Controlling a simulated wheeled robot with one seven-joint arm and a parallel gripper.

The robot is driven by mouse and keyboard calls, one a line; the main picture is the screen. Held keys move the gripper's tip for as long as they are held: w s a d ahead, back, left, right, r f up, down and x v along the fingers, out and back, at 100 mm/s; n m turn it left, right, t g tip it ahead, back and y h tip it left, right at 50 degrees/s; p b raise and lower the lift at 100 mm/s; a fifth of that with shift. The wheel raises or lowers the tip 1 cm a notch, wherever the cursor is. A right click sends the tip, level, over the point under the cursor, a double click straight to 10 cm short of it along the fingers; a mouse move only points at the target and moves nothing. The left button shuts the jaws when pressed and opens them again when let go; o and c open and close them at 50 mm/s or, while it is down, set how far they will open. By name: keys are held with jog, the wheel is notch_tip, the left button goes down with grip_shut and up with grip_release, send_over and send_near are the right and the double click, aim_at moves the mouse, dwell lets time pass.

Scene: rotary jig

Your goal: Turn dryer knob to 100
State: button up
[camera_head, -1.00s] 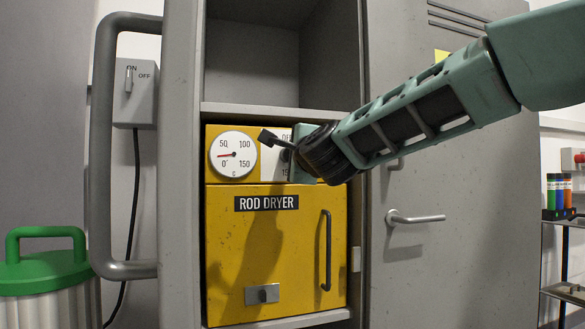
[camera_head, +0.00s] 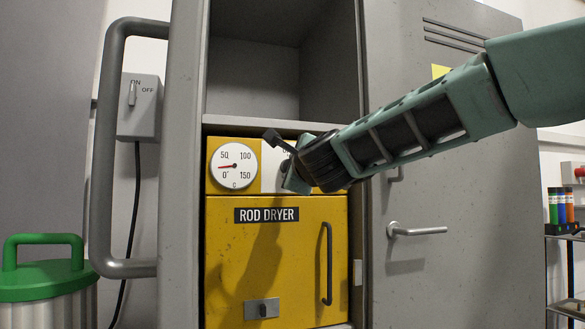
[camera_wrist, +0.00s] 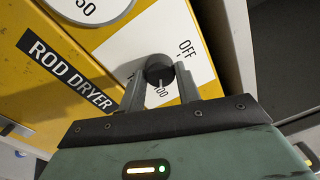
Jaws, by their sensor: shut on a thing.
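The yellow rod dryer (camera_head: 225,245) sits in a grey cabinet. Its round gauge (camera_head: 233,165) has a red needle pointing left, between the 0 and 50 marks. The dark dryer knob (camera_wrist: 158,67) shows in the wrist view on a white dial plate (camera_wrist: 130,42), with "OFF" at its upper right and a partly hidden number ending in 00 below it. My gripper (camera_wrist: 160,78) is shut on the knob, one finger on each side. In the head view my wrist covers much of the dial plate, and the gripper is tilted.
The cabinet shelf edge (camera_head: 265,125) runs just above the dryer. The dryer door has a dark handle (camera_head: 327,264) below my wrist. A cabinet door with a lever (camera_head: 415,230) stands to the right, and a large grey handle (camera_head: 104,150) to the left.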

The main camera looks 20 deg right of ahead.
jog(key=o, duration=1)
jog(key=shift+s, duration=0.1)
jog(key=s+p, duration=0.4)
jog(key=s, duration=0.1)
jog(key=s+p, duration=0.4)
jog(key=s, duration=0.2)
jog(key=s+p, duration=0.5)
jog(key=s, duration=0.1)
jog(key=shift+a+f, duration=0.2)
jog(key=shift+f, duration=0.15)
jog(key=shift+s+f, duration=0.1)
